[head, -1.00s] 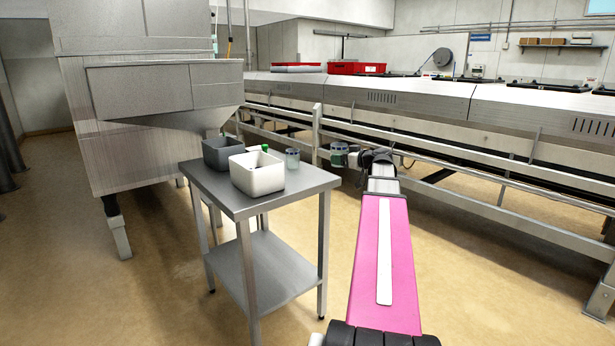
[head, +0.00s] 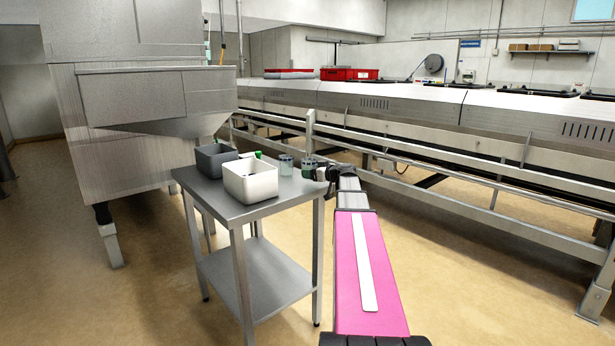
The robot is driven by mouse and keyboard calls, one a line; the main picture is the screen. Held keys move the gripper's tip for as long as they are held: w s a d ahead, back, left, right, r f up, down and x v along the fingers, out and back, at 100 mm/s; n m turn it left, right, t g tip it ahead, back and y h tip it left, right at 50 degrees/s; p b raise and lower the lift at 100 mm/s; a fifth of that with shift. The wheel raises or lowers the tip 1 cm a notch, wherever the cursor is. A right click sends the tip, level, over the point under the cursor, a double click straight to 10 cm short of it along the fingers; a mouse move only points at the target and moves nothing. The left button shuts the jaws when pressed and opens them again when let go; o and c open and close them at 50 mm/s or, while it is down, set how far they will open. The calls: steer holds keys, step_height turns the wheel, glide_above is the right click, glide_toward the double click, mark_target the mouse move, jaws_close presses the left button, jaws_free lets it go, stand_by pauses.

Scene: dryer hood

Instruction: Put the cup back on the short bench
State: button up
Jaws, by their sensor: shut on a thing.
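The short bench (head: 220,205) is a small steel table with a lower shelf, left of centre. My gripper (head: 316,172) is at its far right corner, at the end of my pink arm. It is shut on a small greenish-grey cup (head: 308,166). The held cup looks upright, at the bench's right edge. I cannot tell whether it touches the top. A similar cup (head: 286,164) stands on the bench just to its left. The fingers are small and partly hidden by the wrist.
A light grey bin (head: 252,184) and a dark grey bin (head: 212,163) stand on the bench, with a green item (head: 258,154) behind the light one. A long metal machine (head: 420,120) with rails runs behind. A large steel housing (head: 140,110) stands left. Floor is clear at right.

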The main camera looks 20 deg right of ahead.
steer(key=shift+w+a+f, duration=0.3)
steer(key=shift+w+f, duration=0.2)
steer(key=shift+w+a+f, duration=0.25)
steer(key=shift+w+f, duration=0.2)
steer(key=shift+f, duration=0.1)
steer(key=o, duration=1)
steer(key=v, duration=1.2)
steer(key=shift+s, duration=0.1)
